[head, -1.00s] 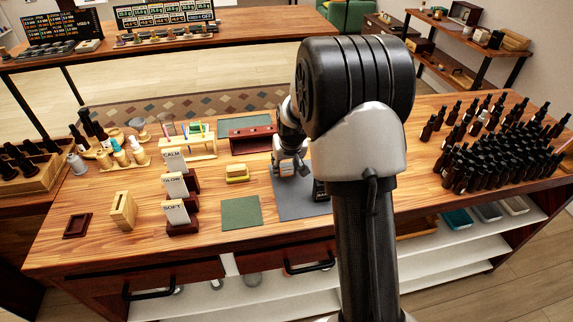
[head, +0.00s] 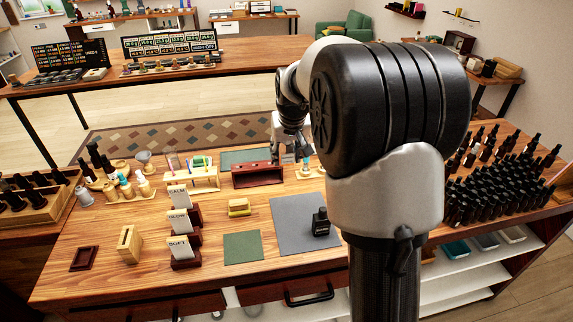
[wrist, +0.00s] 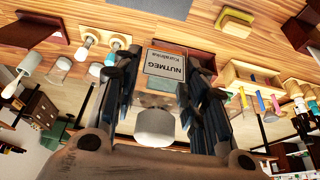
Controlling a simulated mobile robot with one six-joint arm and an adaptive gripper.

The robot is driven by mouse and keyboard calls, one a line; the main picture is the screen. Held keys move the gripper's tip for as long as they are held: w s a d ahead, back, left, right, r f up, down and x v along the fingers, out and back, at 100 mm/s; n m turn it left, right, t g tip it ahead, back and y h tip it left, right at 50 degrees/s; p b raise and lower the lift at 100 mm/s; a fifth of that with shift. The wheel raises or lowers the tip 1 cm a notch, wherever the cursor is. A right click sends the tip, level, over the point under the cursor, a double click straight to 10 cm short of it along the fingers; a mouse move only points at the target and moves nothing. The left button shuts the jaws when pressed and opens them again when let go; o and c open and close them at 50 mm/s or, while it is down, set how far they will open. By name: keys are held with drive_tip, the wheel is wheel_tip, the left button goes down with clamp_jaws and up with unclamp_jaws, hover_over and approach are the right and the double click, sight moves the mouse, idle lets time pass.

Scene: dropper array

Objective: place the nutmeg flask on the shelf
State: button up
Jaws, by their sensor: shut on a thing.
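The nutmeg flask (wrist: 166,66) shows in the wrist view by its pale NUTMEG label; a white cylinder below the label looks like its cap. My gripper (wrist: 165,88) is shut on it, dark fingers on both sides. In the head view my gripper (head: 290,150) is over the back of the desk, just right of a reddish-brown wooden rack (head: 258,176), which may be the shelf. The flask is largely hidden in the head view.
Two small stands (head: 306,170) are just right of my gripper. A tube rack (head: 192,178) is to its left. A black bottle (head: 320,222) stands on the grey mat (head: 290,212). Many dark bottles (head: 500,180) crowd the right.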

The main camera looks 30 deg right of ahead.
drive_tip(key=shift+r, duration=0.75)
drive_tip(key=s+a+f+n, duration=0.1)
drive_tip(key=s+a+f, duration=0.3)
drive_tip(key=a+f, duration=0.1)
drive_tip(key=s+a+f+n, duration=0.1)
drive_tip(key=s+a+f, duration=0.4)
drive_tip(key=a+f, duration=0.1)
drive_tip(key=s+a+f+n+y+b, duration=0.1)
drive_tip(key=s+a+f, duration=0.4)
drive_tip(key=f, duration=0.1)
drive_tip(key=shift+s+a+f, duration=0.2)
drive_tip(key=shift+a+f, duration=0.05)
drive_tip(key=shift+a, duration=0.15)
